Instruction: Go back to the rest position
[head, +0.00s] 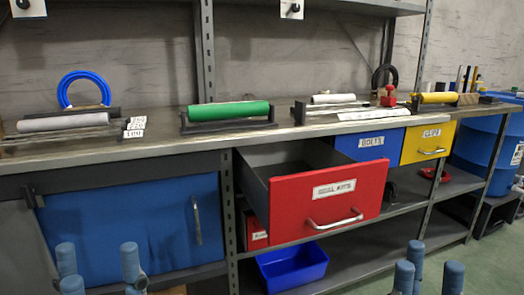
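My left gripper (98,266) is at the bottom left, in front of the blue cabinet door. Its blue-tipped fingers point up and stand apart with nothing between them. My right gripper (432,268) is at the bottom right, in front of the lower shelf and floor. Its blue-tipped fingers are also apart and empty. Both grippers are clear of the bench and touch nothing that I can see. Their lower parts are cut off by the frame edge.
A red drawer (290,204) stands pulled out from the workbench (45,148). Blue (371,144) and yellow (428,144) drawers look shut. A blue bin (292,266) sits below. A green roller (228,111) lies on top. A blue barrel (478,143) stands right. Floor is free at lower right.

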